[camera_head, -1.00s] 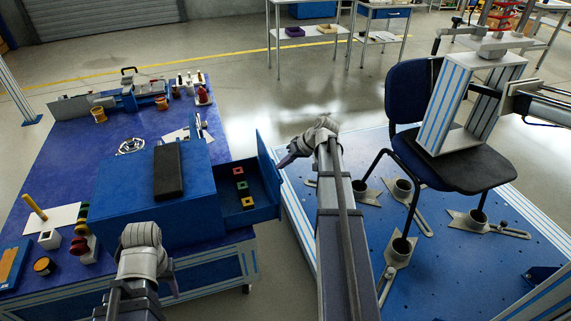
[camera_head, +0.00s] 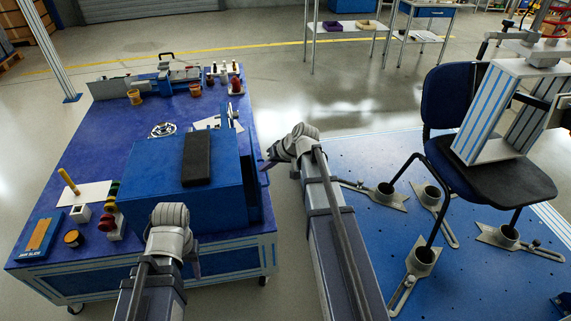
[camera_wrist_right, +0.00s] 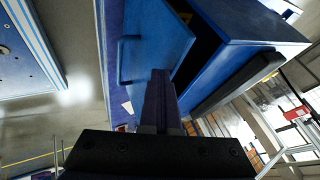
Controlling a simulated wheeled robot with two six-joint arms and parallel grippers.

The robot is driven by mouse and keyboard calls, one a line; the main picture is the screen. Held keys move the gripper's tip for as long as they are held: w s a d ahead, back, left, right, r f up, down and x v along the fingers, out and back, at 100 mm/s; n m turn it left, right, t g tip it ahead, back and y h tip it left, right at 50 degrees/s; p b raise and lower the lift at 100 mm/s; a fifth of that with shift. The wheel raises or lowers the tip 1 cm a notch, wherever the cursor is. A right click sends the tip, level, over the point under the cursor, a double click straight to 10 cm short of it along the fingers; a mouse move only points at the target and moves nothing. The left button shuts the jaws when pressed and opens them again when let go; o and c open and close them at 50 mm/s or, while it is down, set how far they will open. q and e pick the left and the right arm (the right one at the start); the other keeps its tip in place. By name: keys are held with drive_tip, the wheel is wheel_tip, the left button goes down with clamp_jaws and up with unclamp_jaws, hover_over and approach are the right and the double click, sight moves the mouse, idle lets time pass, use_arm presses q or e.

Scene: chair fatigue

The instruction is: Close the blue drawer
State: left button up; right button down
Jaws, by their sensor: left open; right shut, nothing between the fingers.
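The blue drawer (camera_head: 252,181) sits in the right side of the blue cabinet (camera_head: 150,170) on the worktable. In the head view its front is close to the cabinet. In the right wrist view the drawer front (camera_wrist_right: 160,35) has a handle on it, and a dark gap separates it from the cabinet body (camera_wrist_right: 240,45). My right gripper (camera_head: 268,164) is shut and empty, with its fingers (camera_wrist_right: 158,82) at the drawer front; contact is unclear. My left gripper (camera_head: 196,264) is open in front of the cabinet, its fingers mostly hidden by its wrist.
A black pad (camera_head: 197,158) lies on the cabinet. The blue worktable (camera_head: 95,170) carries a vise, cups and small parts. A chair (camera_head: 470,165) stands on a blue platform (camera_head: 370,235) at the right. Bare floor lies between table and platform.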

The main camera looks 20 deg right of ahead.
drive_tip(key=a, duration=0.2)
drive_tip(key=w+a, duration=0.1)
drive_tip(key=a, duration=0.2)
drive_tip(key=shift+w+a, duration=0.1)
drive_tip(key=shift+w, duration=0.05)
use_arm(q)
drive_tip(key=shift+d, duration=0.1)
use_arm(e)
drive_tip(key=shift+a, duration=0.1)
